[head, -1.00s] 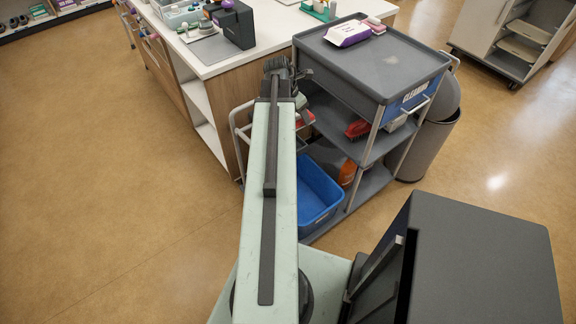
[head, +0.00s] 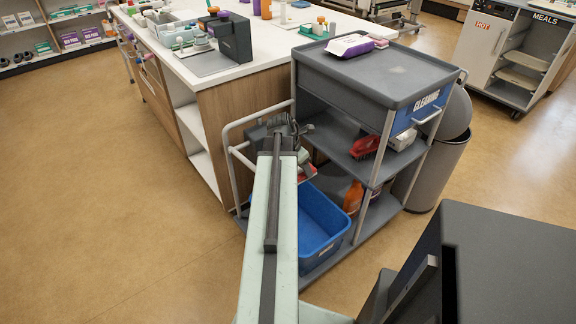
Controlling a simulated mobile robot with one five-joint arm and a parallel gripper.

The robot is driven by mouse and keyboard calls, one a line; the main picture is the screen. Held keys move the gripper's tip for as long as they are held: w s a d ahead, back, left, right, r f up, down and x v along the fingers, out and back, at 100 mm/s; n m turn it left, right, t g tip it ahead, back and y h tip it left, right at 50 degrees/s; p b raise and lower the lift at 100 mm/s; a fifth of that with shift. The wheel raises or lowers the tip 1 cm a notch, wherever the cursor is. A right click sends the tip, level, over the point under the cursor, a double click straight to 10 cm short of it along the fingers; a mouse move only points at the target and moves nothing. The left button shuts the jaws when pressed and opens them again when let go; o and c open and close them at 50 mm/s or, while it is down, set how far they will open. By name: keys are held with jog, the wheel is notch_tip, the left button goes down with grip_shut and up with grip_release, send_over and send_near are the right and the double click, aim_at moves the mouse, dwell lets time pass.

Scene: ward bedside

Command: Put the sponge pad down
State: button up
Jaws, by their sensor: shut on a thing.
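My gripper (head: 287,124) shows at the far end of my pale green arm, at the left side of the grey cleaning cart (head: 395,72). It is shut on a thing. The arm and jaws hide most of what it holds, and I cannot make out the sponge pad's outline. The gripper appears in front of the cart's open left end, below its top tray. I cannot tell whether the held thing touches anything. A small red and pale object (head: 306,172) shows just below the gripper, partly hidden.
The cart bears a wipes pack (head: 349,46) on top, a red brush (head: 364,147) on its middle shelf and a blue tub (head: 318,222) low down. Its rail (head: 232,165) stands left of my gripper. A counter (head: 215,75) stands behind, a bin (head: 437,165) right. The left floor is clear.

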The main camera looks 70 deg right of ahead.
jog(key=w+d, duration=0.1)
jog(key=w, duration=0.1)
jog(key=w+d, duration=0.2)
jog(key=w, duration=0.1)
jog(key=w+d+f, duration=0.1)
jog(key=w+d, duration=0.1)
jog(key=shift+w+d+b, duration=0.1)
jog(key=shift+w+b, duration=0.1)
jog(key=shift+b, duration=0.15)
notch_tip(320, 180, down, 4)
jog(key=b, duration=0.4)
jog(key=shift+r, duration=0.3)
jog(key=shift+f, duration=0.2)
jog(key=o, duration=0.9)
jog(key=shift+r, duration=0.15)
